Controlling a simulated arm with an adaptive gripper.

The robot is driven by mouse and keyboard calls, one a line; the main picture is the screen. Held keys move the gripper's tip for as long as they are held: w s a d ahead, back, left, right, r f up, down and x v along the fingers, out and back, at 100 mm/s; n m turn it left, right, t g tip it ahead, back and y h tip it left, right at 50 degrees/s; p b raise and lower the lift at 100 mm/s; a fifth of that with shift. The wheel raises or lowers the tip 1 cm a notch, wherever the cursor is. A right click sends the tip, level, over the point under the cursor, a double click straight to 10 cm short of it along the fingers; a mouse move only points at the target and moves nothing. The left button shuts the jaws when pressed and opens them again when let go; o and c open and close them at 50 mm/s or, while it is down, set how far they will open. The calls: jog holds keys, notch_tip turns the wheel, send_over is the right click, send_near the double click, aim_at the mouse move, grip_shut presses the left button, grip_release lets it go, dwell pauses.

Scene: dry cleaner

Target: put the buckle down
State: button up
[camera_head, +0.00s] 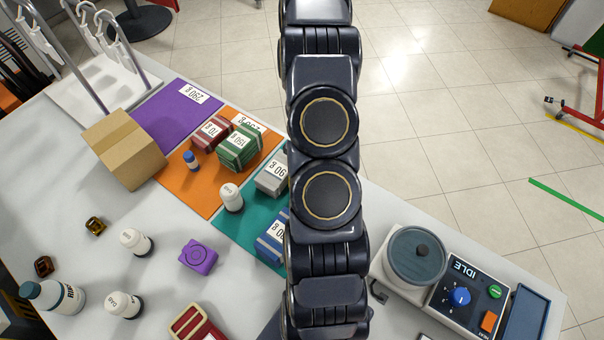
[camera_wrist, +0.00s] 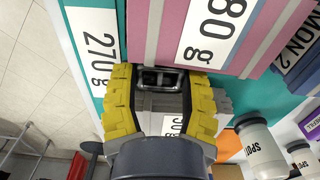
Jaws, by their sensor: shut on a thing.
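The buckle (camera_wrist: 161,79), a small dark piece with a silvery frame, sits between the yellow fingertips of my gripper (camera_wrist: 160,88) in the wrist view. The gripper is shut on it, just beside a pink box (camera_wrist: 172,38) with a grey stripe and a label ending in 80 g. I cannot tell whether the buckle touches this box or the teal mat (camera_wrist: 84,5) below. In the head view my arm hides both gripper and buckle. The teal mat also shows there (camera_head: 231,222), left of my arm.
A grey box (camera_head: 270,182) and a blue box (camera_head: 270,246) stand on the teal mat. A purple block (camera_head: 199,255) lies in front. A scale-like machine (camera_head: 417,255) stands right of my arm.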

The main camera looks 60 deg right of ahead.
jog(key=o, duration=1)
jog(key=shift+f, duration=0.15)
notch_tip(320, 180, up, 12)
jog(key=shift+g, duration=0.6)
jog(key=a+r, duration=0.5)
jog(key=a, duration=0.1)
jog(key=s+a+r, duration=0.1)
jog(key=a+r, duration=0.3)
jog(key=a, duration=0.3)
jog(key=s+a+r, duration=0.1)
jog(key=a+r, duration=0.4)
jog(key=a, duration=0.1)
jog(key=shift+a+r, duration=0.25)
jog(key=shift+r, duration=0.05)
jog(key=shift+o, duration=1.1)
jog(key=s+a+r, duration=0.3)
jog(key=s+a, duration=0.3)
jog(key=s, duration=0.1)
jog(key=shift+r, duration=0.3)
jog(key=shift+s+a+r, duration=0.1)
jog(key=shift+s+a, duration=0.05)
jog(key=shift+s, duration=0.2)
